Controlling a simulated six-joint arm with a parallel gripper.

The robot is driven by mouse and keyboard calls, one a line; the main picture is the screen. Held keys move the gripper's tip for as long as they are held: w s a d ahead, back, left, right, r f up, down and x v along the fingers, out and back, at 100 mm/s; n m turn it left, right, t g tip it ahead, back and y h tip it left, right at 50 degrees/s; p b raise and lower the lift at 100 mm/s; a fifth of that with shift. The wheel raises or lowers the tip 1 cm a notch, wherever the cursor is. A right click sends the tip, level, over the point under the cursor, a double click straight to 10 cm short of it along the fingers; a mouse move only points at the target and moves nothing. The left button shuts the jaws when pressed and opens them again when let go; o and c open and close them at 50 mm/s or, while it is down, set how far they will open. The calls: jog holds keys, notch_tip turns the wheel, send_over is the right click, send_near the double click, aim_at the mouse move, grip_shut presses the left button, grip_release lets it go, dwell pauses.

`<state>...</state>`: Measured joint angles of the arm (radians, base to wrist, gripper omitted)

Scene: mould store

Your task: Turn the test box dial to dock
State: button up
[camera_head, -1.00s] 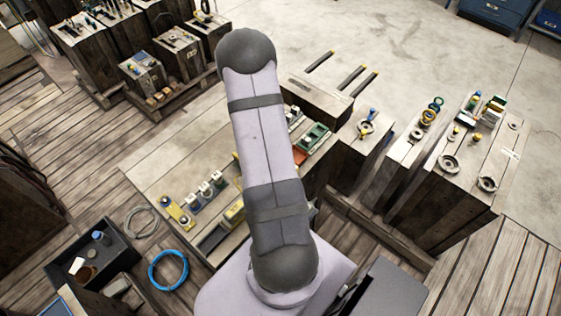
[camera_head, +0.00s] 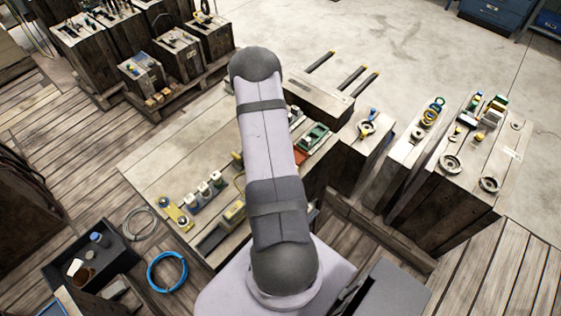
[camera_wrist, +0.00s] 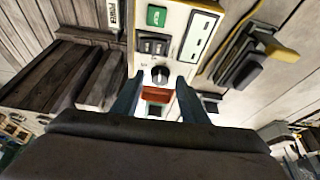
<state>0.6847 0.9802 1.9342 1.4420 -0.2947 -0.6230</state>
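The test box (camera_wrist: 177,20) is a pale panel with a yellow edge at the top middle of the wrist view. Its dial (camera_wrist: 160,74) is a small dark round knob below a pair of black switches. My gripper (camera_wrist: 160,82) is open, with one finger to each side of the dial and visible gaps between. I cannot tell how deep the fingertips reach or read the dial's setting. In the head view my arm hides the gripper, and I cannot make out the dial there.
A green button (camera_wrist: 156,16) and a red-orange part (camera_wrist: 157,93) are on the panel near the dial. A dark device with a yellow end (camera_wrist: 280,50) lies to the right. In the head view, a blue cable coil (camera_head: 167,272) lies at the bench's near left.

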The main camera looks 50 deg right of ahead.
grip_shut()
jog(key=shift+r+p, duration=0.15)
jog(key=shift+p, duration=0.25)
jog(key=shift+r+m+p, duration=0.25)
jog(key=shift+m+p, duration=0.25)
jog(key=shift+p, duration=0.7)
jog(key=m+g+p, duration=0.1)
jog(key=p, duration=0.2)
jog(key=shift+w+p, duration=0.15)
jog(key=shift+p, duration=0.2)
jog(key=shift+m+p, duration=0.5)
jog(key=shift+p, duration=0.05)
jog(key=shift+w+d+f+m+g+p, duration=0.1)
jog(key=shift+f+m+g+p, duration=0.3)
jog(key=shift+m, duration=0.4)
